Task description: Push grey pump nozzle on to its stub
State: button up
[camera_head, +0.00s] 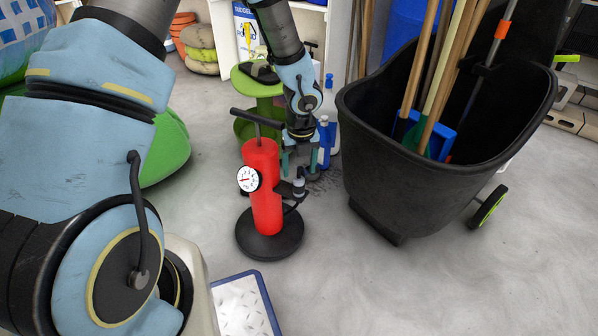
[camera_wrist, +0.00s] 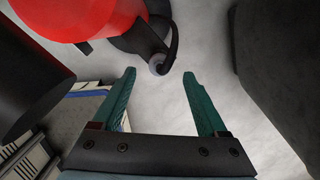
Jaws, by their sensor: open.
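The red pump (camera_head: 263,190) stands upright on a round black base (camera_head: 270,245), with a white gauge (camera_head: 248,179) and a black T-handle on top. A small grey nozzle (camera_head: 298,188) with a black hose is at the pump's right side. In the wrist view a grey round end, apparently the nozzle (camera_wrist: 157,63), shows just beyond the fingertips, beside the red body (camera_wrist: 75,15). I cannot tell how it sits on the stub. My gripper (camera_head: 301,165) points down behind and right of the pump. Its teal fingers (camera_wrist: 159,74) are apart, with nothing between them.
A large black cart (camera_head: 385,175) holding wooden-handled tools stands close on the right. A green stool (camera_head: 257,85) and a blue bottle (camera_head: 328,155) are behind the gripper. A blue-edged tray (camera_head: 272,310) lies in front. Open floor lies at the front right.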

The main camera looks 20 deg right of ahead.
aim_at(300, 182)
jog(key=r, duration=0.1)
jog(key=r+p, duration=0.1)
jog(key=r, duration=0.3)
jog(key=shift+s+r+p, duration=0.1)
jog(key=shift+s+p, duration=0.25)
